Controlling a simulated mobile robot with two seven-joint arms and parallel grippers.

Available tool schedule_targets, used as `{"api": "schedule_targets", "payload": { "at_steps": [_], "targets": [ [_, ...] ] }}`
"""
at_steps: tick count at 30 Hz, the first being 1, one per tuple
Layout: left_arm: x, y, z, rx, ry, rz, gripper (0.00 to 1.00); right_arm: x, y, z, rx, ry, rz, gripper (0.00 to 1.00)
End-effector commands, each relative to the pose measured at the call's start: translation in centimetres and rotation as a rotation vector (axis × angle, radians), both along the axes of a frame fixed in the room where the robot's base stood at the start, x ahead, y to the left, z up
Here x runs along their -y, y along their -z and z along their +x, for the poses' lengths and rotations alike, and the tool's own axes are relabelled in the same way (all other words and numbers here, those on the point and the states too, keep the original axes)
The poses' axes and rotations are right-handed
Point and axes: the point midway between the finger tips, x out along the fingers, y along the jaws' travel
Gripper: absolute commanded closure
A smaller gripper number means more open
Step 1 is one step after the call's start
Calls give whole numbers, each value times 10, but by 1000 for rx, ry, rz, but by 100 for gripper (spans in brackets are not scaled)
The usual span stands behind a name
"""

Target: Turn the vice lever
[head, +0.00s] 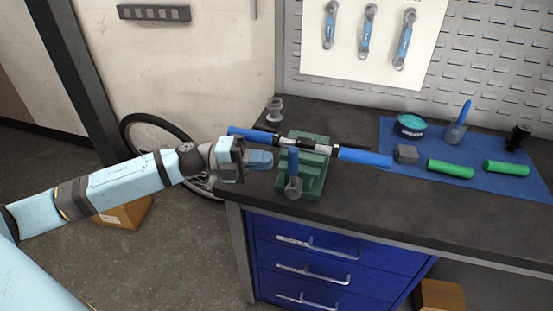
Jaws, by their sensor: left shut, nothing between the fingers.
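A green bench vice (315,178) stands at the front left part of the dark workbench. A long tube (362,157) with blue ends and a black and silver middle lies across the vice's top. The vice lever (293,162) is at the vice's front, with a blue handle pointing up from a round grey hub. My left gripper (270,159) is shut and empty, just left of the lever and below the tube's left end. A small gap shows between its fingertips and the lever. My right gripper is out of view.
A blue mat (385,130) on the bench's right holds a teal tin (411,125), a brush (458,125), a grey block (406,154) and two green grips (450,168). A grey fitting (274,109) stands behind the tube. Blue drawers (330,250) are below.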

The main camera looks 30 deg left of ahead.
Motion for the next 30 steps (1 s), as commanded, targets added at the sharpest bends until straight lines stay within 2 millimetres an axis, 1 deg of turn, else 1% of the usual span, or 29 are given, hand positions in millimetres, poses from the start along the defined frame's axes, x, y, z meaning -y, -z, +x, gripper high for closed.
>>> {"api": "schedule_targets", "payload": {
  "at_steps": [3, 7, 12, 20, 23, 28, 30],
  "targets": [
    [13, -2, 7, 3, 1, -1, 100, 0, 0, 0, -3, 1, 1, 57],
    [23, -2, 12, 2, 0, 0, 100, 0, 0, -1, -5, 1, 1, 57],
    [27, -2, 14, 1, 1, 0, 100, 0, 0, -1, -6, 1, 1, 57],
    [27, -1, 13, 1, 0, 0, 100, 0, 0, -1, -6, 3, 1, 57],
    [29, -4, 14, 1, 1, 0, 100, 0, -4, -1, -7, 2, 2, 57],
    [39, -12, 16, 0, 0, -1, 100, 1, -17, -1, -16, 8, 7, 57],
    [43, -11, 17, 0, 0, -1, 100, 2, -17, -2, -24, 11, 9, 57]
  ]
}}
